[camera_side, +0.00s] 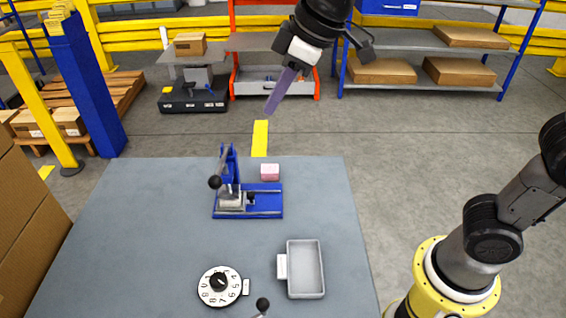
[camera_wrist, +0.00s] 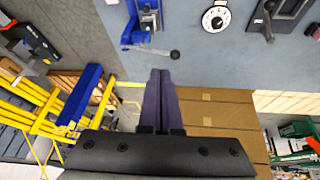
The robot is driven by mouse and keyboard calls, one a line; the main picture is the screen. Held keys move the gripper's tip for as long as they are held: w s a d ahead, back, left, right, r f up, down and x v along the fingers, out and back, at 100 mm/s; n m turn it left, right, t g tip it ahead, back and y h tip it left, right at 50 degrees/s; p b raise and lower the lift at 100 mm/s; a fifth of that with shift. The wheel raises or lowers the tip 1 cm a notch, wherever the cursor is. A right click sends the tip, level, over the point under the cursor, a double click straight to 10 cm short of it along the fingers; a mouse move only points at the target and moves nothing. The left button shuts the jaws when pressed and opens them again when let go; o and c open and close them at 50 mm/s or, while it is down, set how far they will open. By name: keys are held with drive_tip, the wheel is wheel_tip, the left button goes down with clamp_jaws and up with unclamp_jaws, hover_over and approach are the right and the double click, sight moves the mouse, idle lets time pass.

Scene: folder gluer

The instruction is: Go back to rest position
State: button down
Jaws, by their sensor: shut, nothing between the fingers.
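My gripper (camera_side: 270,112) is high above the far edge of the grey table (camera_side: 130,235) in the side view, with its purple fingers pointing down. In the wrist view the fingers of my gripper (camera_wrist: 162,76) lie together, shut and empty. The fingers touch nothing on the table.
A blue post (camera_side: 85,85), stacked cardboard boxes (camera_side: 25,225) and shelves (camera_side: 430,42) stand around. The air around my gripper looks clear.

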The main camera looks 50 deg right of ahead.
drive_tip(key=s+d+r+m+t, duration=0.1)
drive_tip(key=s+d+m, duration=0.2)
drive_tip(key=s+d, duration=0.45)
drive_tip(key=s+d+f+m+h, duration=0.1)
drive_tip(key=s+d+f+m, duration=0.1)
drive_tip(key=s, duration=0.4)
drive_tip(key=s+d+f+m+h, duration=0.1)
drive_tip(key=s+d+f+m, duration=0.1)
drive_tip(key=s+d+f, duration=0.2)
wheel_tip(320, 180, down, 3)
drive_tip(key=shift+s+d+f, duration=0.1)
drive_tip(key=shift+s+d, duration=0.3)
drive_tip(key=shift+s, duration=0.8)
